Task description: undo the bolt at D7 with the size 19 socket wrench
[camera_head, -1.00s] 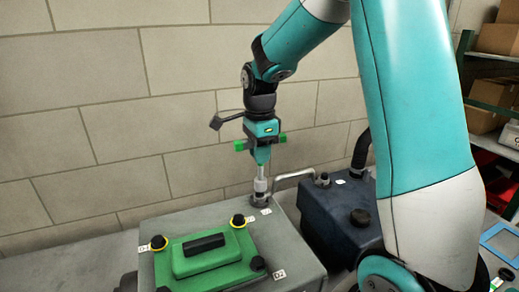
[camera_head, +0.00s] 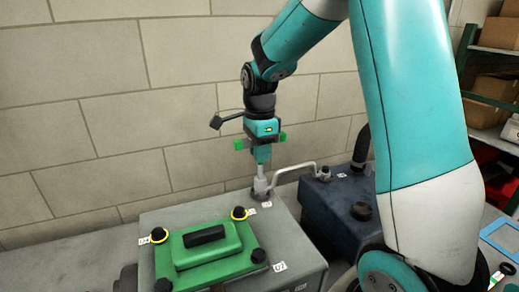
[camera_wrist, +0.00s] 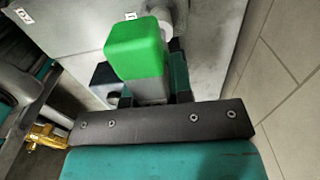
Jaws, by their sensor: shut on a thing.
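My gripper (camera_head: 261,152) hangs pointing down above the back right of the grey engine block. It is shut on an upright silver tool (camera_head: 260,179), which I take to be the socket wrench; its size cannot be read. The tool's lower end is at a dark round fitting (camera_head: 259,196) on the block top; whether it is seated on it cannot be told. A small label reading like D7 (camera_head: 280,266) sits beside a black bolt (camera_head: 258,256) at the green cover's front right corner, away from the tool. In the wrist view a green block (camera_wrist: 137,50) covers much of the tool.
A bent silver pipe (camera_head: 290,170) runs beside the tool to a dark blue tank (camera_head: 335,215). A brick wall (camera_head: 120,110) stands close behind.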

